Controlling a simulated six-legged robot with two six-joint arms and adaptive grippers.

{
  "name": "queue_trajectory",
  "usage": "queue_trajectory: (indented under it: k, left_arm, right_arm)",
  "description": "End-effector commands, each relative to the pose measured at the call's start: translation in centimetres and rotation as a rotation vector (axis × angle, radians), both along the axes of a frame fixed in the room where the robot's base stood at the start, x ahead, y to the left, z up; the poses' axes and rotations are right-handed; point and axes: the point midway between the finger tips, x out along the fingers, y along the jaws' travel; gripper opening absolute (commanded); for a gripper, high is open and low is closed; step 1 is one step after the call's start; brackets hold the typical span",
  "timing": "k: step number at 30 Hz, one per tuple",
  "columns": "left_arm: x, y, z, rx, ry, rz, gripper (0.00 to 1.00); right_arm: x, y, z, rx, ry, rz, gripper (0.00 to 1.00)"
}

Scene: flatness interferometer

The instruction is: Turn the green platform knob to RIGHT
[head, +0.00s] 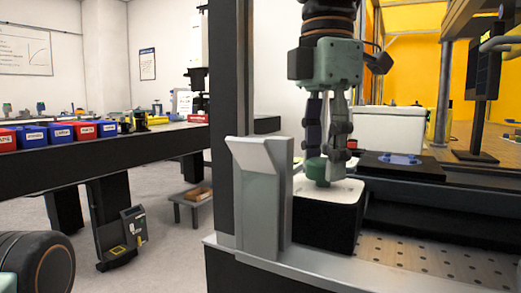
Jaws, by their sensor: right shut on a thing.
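The green platform knob (317,170) sits on the pale top of a black box (328,222) right of the middle. My right gripper (326,160) comes down from above with its fingers pointing down, and it is shut on the green knob. The fingers cover part of the knob, and I cannot read any position marks around it. My left gripper is not in view.
A grey angled bracket (262,200) stands just left of the black box. A perforated plate (430,262) lies at the front right. A dark plate with a blue part (400,159) is behind. Red and blue bins (60,133) line the left bench.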

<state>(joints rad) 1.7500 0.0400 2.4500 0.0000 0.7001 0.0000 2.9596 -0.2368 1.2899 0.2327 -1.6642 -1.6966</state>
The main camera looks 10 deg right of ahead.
Motion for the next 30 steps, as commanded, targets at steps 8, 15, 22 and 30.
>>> queue_trajectory:
  k: [8,15,22,30]
  left_arm:
    - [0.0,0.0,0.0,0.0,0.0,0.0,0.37]
    - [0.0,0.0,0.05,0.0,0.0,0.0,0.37]
    - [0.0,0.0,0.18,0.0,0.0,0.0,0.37]
    - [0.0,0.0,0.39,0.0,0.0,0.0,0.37]
  right_arm:
    - [-0.03,0.03,0.06,0.001,-0.001,0.0,0.13]
    - [-0.02,0.03,0.09,0.001,-0.001,-0.032,0.13]
    - [0.01,0.03,0.12,0.001,-0.002,-0.158,0.13]
    - [0.07,0.02,0.14,0.002,-0.003,-0.404,0.13]
